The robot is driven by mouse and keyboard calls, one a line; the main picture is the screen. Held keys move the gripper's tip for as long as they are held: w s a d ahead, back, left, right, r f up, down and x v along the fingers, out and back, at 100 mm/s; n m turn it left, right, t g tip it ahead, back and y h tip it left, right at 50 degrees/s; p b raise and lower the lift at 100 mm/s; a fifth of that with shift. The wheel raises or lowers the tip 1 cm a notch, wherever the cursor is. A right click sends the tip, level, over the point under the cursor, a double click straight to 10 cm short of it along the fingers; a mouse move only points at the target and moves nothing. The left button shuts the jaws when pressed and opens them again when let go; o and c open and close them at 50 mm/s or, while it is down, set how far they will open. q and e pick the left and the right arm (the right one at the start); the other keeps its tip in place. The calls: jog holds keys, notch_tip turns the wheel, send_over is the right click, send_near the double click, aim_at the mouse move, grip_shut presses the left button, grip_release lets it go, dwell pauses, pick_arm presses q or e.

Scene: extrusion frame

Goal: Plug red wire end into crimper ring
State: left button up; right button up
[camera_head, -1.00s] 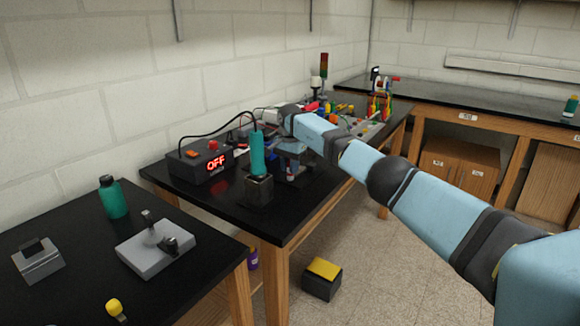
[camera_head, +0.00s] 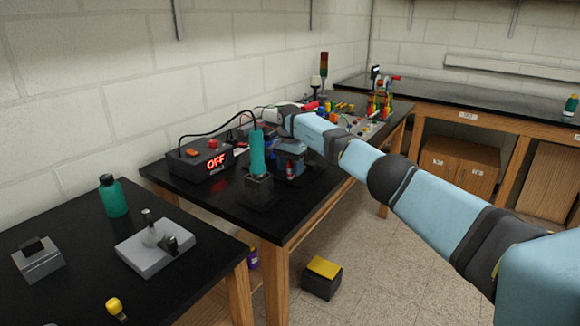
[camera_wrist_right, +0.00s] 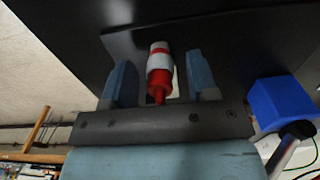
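My right gripper (camera_wrist_right: 161,85) is open, with its two blue fingers on either side of a small red and white cylinder (camera_wrist_right: 160,68). A narrow gap shows between the cylinder and each finger. In the head view the right gripper (camera_head: 290,160) is low over the middle black table, and the cylinder shows as a small red and white spot (camera_head: 290,170) there. I cannot tell if this cylinder is the red wire end. No crimper ring can be made out in either view. My left gripper is not in view.
A teal handle (camera_head: 257,152) stands in a dark holder (camera_head: 259,190) just left of the gripper, cabled to a box reading OFF (camera_head: 201,161). A blue block (camera_wrist_right: 281,103) is beside the gripper in the wrist view. The near table holds a teal bottle (camera_head: 112,196) and grey device (camera_head: 155,246).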

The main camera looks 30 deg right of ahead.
dwell(0.3)
jog(key=shift+r, duration=0.4)
notch_tip(320, 180, up, 7)
jog(key=shift+f+p, duration=0.1)
jog(key=shift+p, duration=0.2)
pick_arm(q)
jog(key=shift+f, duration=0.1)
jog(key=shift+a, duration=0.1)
